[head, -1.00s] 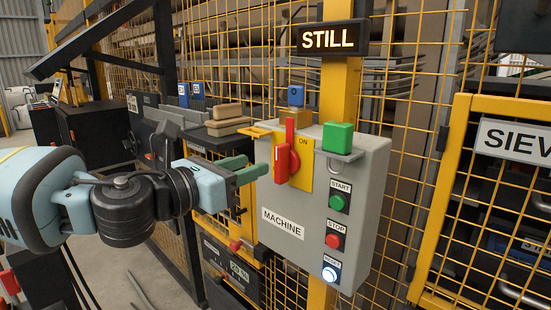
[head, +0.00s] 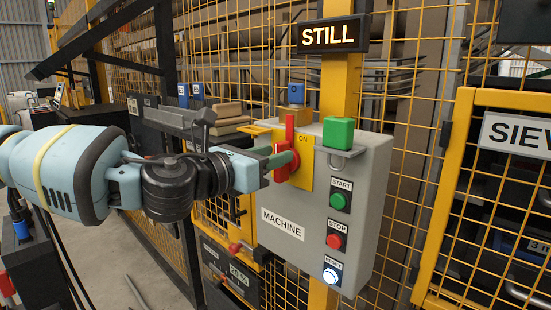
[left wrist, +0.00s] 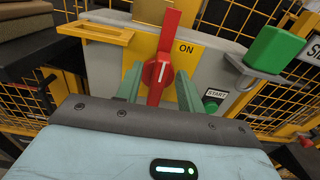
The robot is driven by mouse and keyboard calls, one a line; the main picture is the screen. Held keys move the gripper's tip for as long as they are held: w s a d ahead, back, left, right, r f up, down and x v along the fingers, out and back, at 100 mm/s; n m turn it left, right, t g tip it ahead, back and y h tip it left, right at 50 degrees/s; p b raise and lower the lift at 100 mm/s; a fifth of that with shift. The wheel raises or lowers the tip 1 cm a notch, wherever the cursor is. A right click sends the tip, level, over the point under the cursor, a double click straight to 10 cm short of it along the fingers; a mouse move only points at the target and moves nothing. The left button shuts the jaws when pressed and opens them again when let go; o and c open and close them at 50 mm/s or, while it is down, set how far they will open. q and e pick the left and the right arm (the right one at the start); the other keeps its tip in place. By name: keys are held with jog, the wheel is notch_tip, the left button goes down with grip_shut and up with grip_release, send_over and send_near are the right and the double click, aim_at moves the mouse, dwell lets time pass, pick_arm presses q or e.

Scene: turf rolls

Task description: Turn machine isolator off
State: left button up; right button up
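The machine isolator is a red rotary handle (head: 289,134) on a yellow plate (head: 306,168) marked ON, at the upper left of the grey MACHINE box (head: 345,200). Its red bar stands upright, toward ON. My left gripper (head: 284,160) is at the handle, coming from the left. In the left wrist view the green fingers (left wrist: 160,84) stand open on either side of the red knob (left wrist: 157,73), with narrow gaps showing. Whether a finger touches it I cannot tell. My right gripper is not in view.
A green block (head: 338,132) sits on a bracket at the box's top right. Green START (head: 340,201), red STOP (head: 336,241) and lit RESET (head: 331,275) buttons run down the box. A sign above reads STILL (head: 329,38). Yellow mesh fence stands behind.

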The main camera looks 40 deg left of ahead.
pick_arm(q)
jog(key=shift+w+d, duration=0.1)
jog(key=shift+w, duration=0.5)
grip_shut()
